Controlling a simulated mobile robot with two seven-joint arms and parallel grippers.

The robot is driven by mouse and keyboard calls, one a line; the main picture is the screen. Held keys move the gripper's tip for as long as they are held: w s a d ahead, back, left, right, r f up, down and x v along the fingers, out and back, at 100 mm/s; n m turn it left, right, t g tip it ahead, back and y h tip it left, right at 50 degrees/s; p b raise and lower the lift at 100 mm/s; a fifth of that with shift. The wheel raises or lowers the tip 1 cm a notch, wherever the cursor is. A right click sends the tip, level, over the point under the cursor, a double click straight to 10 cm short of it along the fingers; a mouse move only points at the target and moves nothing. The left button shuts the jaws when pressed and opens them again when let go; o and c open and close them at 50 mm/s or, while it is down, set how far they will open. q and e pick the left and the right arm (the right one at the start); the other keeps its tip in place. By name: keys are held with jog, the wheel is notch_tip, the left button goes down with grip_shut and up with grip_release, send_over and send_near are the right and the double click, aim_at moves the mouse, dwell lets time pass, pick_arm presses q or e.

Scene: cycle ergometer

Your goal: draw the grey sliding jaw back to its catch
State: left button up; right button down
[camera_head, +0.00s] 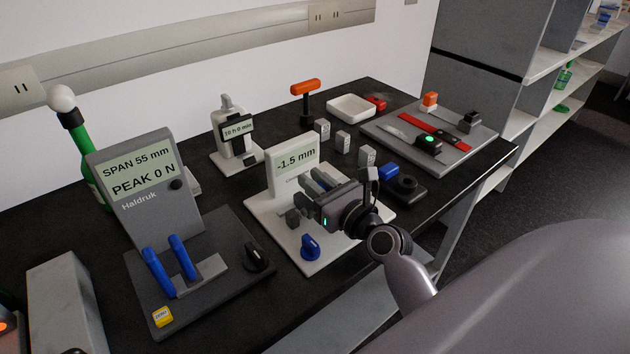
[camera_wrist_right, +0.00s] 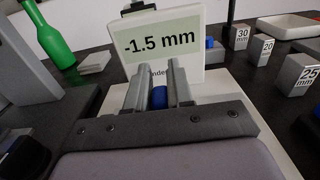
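The white gauge (camera_head: 285,175) reads -1.5 mm and stands on a white base (camera_head: 358,236). It also shows in the right wrist view (camera_wrist_right: 165,45). My right gripper (camera_head: 312,200) is low over this base, in front of the display. In the wrist view two grey upright pieces (camera_wrist_right: 180,88) stand close together with a blue part (camera_wrist_right: 159,97) between them. I cannot tell which grey pieces are my fingers and which are the sliding jaw, as my gripper body hides much of it. A blue knob (camera_head: 310,246) is at the base's front. My left gripper is not in view.
A dark Haldruk tester (camera_head: 150,190) with blue handles stands at left, beside a green bottle (camera_head: 80,140). Marked grey blocks (camera_head: 343,141) stand behind the gauge. A grey board (camera_head: 385,127) is at the right rear, near a white tray (camera_head: 350,106).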

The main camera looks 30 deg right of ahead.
jog(key=shift+w+d, duration=0.2)
jog(key=shift+d, duration=2.25)
jog(key=shift+d+r, duration=0.1)
jog(key=c, duration=1.1)
grip_release()
jog(key=shift+d, duration=0.1)
jog(key=shift+s, duration=0.15)
jog(key=shift+s, duration=0.3)
jog(key=shift+s+d, duration=0.2)
jog(key=shift+s, duration=2.95)
